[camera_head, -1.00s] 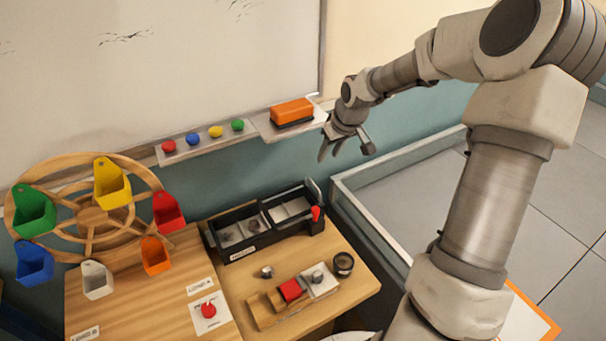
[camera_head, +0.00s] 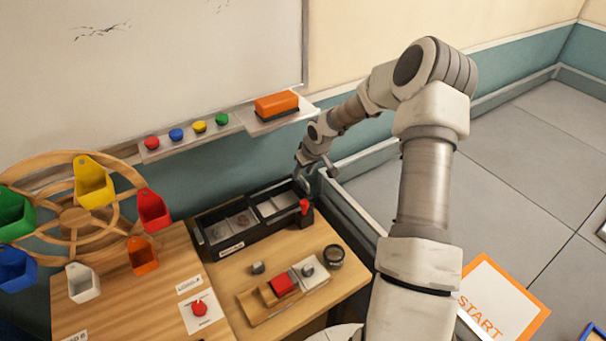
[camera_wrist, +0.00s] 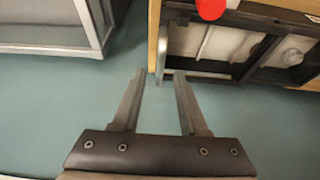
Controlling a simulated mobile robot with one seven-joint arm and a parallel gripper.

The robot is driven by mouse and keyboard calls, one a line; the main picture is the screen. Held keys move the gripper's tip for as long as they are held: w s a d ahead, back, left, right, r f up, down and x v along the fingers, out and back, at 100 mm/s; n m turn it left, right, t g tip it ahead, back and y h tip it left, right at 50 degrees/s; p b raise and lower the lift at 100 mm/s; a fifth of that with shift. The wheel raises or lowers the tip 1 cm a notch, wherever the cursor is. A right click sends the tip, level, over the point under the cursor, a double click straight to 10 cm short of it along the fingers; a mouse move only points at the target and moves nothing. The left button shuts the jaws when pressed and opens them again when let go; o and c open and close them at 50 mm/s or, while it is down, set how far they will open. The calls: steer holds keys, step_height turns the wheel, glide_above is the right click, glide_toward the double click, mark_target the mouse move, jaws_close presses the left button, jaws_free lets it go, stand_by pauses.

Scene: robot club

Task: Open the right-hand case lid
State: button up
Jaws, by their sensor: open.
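The black case (camera_head: 228,247) stands at the back of the wooden table, split into a left and a right half. Its right half (camera_head: 278,205) shows a pale grey surface; I cannot tell whether this is a lid or the inside. A red knob-like part (camera_head: 305,206) stands at the case's right end and also shows in the wrist view (camera_wrist: 211,8). My gripper (camera_wrist: 160,72) is open and empty. In the head view it is by the case's back right corner, partly hiding it.
A wooden block with a red piece (camera_head: 281,284), a dark round cup (camera_head: 334,256) and a small grey knob (camera_head: 258,267) sit in front of the case. The whiteboard tray (camera_head: 285,122) with an orange eraser (camera_head: 277,105) is above. A low grey barrier (camera_head: 355,225) stands to the right.

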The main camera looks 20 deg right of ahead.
steer(key=shift+w+f, duration=0.2)
steer(key=shift+f, duration=0.35)
jaws_close()
stand_by(1.1)
